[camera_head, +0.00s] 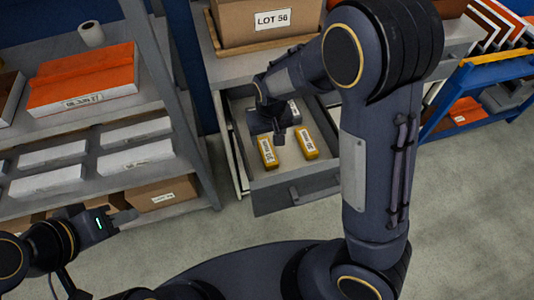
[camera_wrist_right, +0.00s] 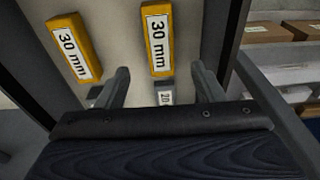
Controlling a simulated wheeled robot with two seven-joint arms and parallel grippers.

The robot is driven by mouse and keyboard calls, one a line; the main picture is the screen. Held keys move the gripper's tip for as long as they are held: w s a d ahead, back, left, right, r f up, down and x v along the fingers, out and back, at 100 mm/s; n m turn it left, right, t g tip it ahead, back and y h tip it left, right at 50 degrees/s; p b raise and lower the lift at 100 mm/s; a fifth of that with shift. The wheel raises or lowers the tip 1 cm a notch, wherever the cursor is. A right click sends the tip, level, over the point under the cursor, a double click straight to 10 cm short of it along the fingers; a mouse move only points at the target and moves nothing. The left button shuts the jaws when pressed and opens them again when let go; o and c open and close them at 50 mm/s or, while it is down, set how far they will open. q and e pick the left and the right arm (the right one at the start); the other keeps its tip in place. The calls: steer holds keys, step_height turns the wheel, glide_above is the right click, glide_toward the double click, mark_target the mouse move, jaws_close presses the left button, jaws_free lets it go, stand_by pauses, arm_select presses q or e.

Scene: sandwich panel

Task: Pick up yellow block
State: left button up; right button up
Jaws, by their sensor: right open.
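Two yellow blocks lie in the open drawer (camera_head: 275,205), one on the left (camera_head: 267,151) and one on the right (camera_head: 306,143). In the right wrist view both carry "30 mm" labels, on the left block (camera_wrist_right: 68,48) and the right block (camera_wrist_right: 157,38). My right gripper (camera_head: 275,136) is over the drawer. Its open, empty fingers (camera_wrist_right: 160,70) point down, with the right block in the picture just beyond the gap between them. My left gripper (camera_head: 118,217) is at the lower left, away from the drawer; its jaw gap is unclear.
A grey block (camera_wrist_right: 165,97) with a partly hidden label lies between the right fingers in the picture. The drawer walls stand close around the blocks. A "LOT 56" box (camera_head: 270,22) is above the drawer. Shelves (camera_head: 110,110) with boxes stand at left, a blue rack (camera_head: 480,85) at right.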

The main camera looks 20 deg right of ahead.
mark_target(267, 151)
step_height(267, 151, down, 8)
steer(key=shift+w+f+b, duration=0.1)
steer(key=shift+w+b, duration=0.05)
steer(key=shift+b, duration=0.15)
steer(key=c, duration=1.1)
